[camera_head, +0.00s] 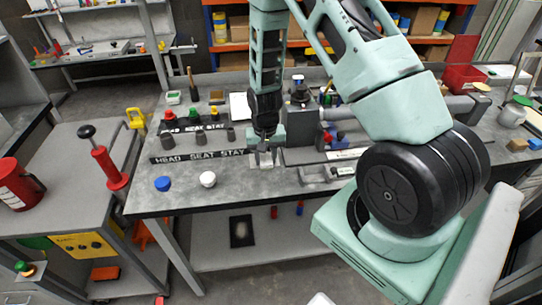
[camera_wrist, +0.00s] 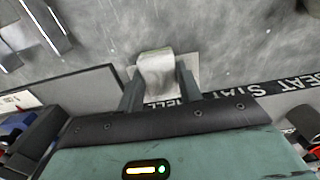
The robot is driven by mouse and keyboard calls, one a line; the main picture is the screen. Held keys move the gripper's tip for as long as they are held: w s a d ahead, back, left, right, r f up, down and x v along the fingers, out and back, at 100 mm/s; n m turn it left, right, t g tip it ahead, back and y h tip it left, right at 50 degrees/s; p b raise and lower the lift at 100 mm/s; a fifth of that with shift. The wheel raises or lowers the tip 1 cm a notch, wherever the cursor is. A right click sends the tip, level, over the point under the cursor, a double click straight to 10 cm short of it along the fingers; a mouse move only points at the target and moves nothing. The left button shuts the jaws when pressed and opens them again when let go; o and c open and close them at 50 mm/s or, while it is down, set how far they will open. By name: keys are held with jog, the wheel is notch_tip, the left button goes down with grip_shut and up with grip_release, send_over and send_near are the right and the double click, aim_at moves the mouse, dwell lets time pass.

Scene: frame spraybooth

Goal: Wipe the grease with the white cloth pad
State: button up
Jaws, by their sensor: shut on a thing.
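My gripper (camera_head: 264,153) is low over the grey bench top, just right of the "HEAD SEAT STAY" strip. In the wrist view, the fingers of my gripper (camera_wrist: 158,82) are closed on the white cloth pad (camera_wrist: 155,66), one on each side. The pad is a small pale block standing out past the fingertips. A flat pale square lies around and under it; I cannot tell whether this is part of the pad or a separate plate. I cannot tell whether the pad touches the surface. No grease stands out clearly in either view.
The lettered strip (camera_head: 200,156) lies left of my gripper, with several grey cylinders behind it. A blue knob (camera_head: 162,183) and a white knob (camera_head: 208,179) stand near the front edge. Grey blocks and fixtures crowd the right side.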

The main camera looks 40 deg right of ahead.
jog(key=shift+w+a+f, duration=0.1)
jog(key=shift+w+a, duration=0.35)
jog(key=shift+a, duration=0.25)
jog(key=shift+w+a+f, duration=0.1)
jog(key=shift+w+a, duration=0.3)
jog(key=shift+a, duration=0.25)
jog(key=shift+s+d+r, duration=0.1)
jog(key=shift+s+d, duration=0.45)
jog(key=shift+d, duration=0.3)
jog(key=shift+s+d+r, duration=0.1)
jog(key=shift+s+d, duration=0.45)
jog(key=shift+d, duration=0.25)
jog(key=shift+s+d+r, duration=0.1)
jog(key=shift+s+d, duration=0.45)
jog(key=shift+d, duration=0.3)
notch_tip(320, 180, up, 7)
jog(key=p, duration=0.5)
